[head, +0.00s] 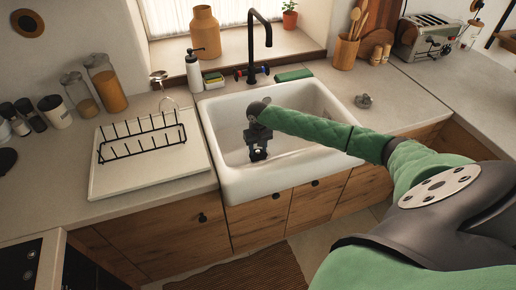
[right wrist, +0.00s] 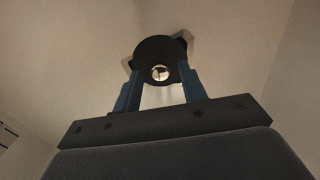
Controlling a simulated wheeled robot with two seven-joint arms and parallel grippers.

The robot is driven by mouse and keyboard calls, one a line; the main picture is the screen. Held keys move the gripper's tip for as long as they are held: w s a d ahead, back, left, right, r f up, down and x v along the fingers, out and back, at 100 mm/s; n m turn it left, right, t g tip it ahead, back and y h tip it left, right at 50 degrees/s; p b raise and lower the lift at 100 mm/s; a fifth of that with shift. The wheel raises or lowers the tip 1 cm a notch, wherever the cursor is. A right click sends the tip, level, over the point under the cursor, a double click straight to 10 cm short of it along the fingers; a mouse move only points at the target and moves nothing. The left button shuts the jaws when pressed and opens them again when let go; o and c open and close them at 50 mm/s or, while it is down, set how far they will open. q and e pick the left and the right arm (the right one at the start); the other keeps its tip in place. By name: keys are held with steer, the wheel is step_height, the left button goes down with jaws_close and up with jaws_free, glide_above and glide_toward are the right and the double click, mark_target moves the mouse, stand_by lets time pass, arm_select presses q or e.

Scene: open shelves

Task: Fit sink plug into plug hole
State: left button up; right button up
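My right gripper (head: 258,151) is low inside the white sink (head: 231,178), pointing down at the basin. In the right wrist view its two blue fingers (right wrist: 160,78) are at either side of a dark round piece with a bright centre, which looks like the sink plug (right wrist: 160,48). The fingertips appear to touch its edges, so the gripper seems shut on it. The plug hole cannot be made out; the gripper and the plug may hide it. My left gripper is not in view.
A black tap (head: 251,45) stands behind the sink. A small grey metal item (head: 363,101) lies on the counter at its right. A black dish rack (head: 142,140) on a white drainboard (head: 115,180) is at the left. The sink rim surrounds my gripper.

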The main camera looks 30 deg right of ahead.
mark_target(258, 151)
steer(key=shift+r, duration=0.1)
steer(key=shift+r, duration=0.3)
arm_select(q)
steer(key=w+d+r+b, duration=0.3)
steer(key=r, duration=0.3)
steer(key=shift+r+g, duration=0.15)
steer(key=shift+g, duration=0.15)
arm_select(e)
step_height(258, 151, up, 12)
steer(key=shift+f, duration=0.25)
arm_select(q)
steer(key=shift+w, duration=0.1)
